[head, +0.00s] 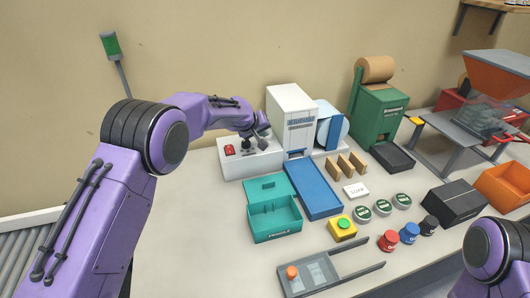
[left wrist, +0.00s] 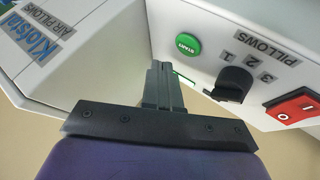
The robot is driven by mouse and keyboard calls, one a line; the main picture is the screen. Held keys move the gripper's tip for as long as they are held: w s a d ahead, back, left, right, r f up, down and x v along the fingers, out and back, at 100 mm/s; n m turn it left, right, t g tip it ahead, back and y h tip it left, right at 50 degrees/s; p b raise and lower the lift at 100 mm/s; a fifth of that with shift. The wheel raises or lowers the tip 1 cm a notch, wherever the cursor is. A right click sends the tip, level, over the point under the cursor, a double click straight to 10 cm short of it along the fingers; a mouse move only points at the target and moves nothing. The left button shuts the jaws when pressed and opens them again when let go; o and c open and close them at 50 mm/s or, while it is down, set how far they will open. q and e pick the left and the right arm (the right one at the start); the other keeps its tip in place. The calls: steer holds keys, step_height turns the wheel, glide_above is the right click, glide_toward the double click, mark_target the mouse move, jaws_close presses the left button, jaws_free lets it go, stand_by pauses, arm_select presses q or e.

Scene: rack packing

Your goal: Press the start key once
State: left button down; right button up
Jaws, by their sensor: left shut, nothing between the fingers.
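The start key is a round green button marked START (left wrist: 188,45) on the white panel of the air pillow machine, seen in the left wrist view. A black knob (left wrist: 232,84) with positions 1, 2, 3 and a red switch (left wrist: 294,107) sit beside it. In the head view the machine (head: 291,110) stands at the back, with the red switch (head: 229,150) on its low left part; I cannot make out the key there. My left gripper (head: 262,137) is over this panel. Its fingers (left wrist: 160,68) are shut and empty, close beside the key; contact cannot be told. My right gripper is out of view.
A teal open box (head: 275,233) and a blue tray (head: 313,190) lie in front of the machine. A yellow block with a green button (head: 342,227) is further front. A green paper dispenser (head: 377,115) stands to the right. The table's left front is clear.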

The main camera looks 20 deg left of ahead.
arm_select(q)
steer(key=shift+f, duration=0.45)
steer(key=shift+s+r, duration=0.1)
steer(key=shift+s, duration=0.25)
steer(key=shift+s+r, duration=0.3)
steer(key=shift+s, duration=0.2)
steer(key=shift+s+r, duration=0.25)
steer(key=shift+s, duration=0.2)
steer(key=shift+x, duration=0.95)
steer(key=shift+s+a+r, duration=0.2)
steer(key=shift+s+r, duration=0.1)
steer(key=shift+r, duration=0.15)
steer(key=shift+w+f, duration=0.15)
steer(key=shift+w, duration=0.05)
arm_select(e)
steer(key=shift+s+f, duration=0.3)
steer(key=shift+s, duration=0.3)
arm_select(q)
steer(key=shift+s, duration=0.1)
steer(key=shift+f, duration=0.4)
